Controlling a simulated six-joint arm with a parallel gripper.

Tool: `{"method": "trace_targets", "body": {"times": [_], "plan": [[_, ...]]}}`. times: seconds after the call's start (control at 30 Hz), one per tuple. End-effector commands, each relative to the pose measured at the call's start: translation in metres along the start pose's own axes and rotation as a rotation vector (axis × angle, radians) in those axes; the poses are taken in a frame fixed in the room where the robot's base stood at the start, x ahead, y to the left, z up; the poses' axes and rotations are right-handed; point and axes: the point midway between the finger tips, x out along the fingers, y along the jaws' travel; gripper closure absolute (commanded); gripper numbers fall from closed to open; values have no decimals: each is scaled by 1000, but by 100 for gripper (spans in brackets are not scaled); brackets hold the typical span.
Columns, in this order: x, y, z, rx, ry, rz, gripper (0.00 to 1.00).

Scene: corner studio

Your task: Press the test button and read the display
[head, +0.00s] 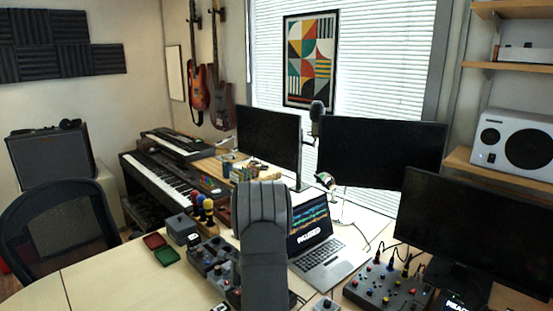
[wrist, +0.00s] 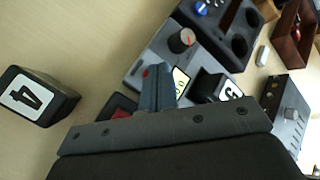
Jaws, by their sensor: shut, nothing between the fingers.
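In the wrist view, my gripper (wrist: 158,75) is shut and empty, its fingertips over the near part of a light grey device (wrist: 140,68). The device carries a dark knob with a red mark (wrist: 182,40) and a small red spot (wrist: 145,73) beside the fingers. A small pale yellow-green panel with dark marks (wrist: 181,82), perhaps the display, shows just right of the fingers; its reading is unclear. A dark piece with a red face (wrist: 120,107) is partly hidden by the gripper. I cannot tell which part is the test button, or whether the fingertips touch anything. In the head view, my arm hides the gripper.
In the wrist view, a dark block marked 4 (wrist: 38,97) lies left, one marked 5 (wrist: 222,90) close right, and a dark knobbed box (wrist: 285,112) farther right. In the head view, the laptop (head: 325,262) reads PAUSED; a mixer (head: 385,288) and monitor (head: 480,232) stand right.

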Motion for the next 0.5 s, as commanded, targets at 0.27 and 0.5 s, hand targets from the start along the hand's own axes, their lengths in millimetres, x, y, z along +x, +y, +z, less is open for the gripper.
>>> {"method": "trace_targets", "body": {"times": [0.27, 0.5], "plan": [[0, 0, 0, 0, 0, 0, 100], [4, 3, -3, 1, 0, 1, 100]]}}
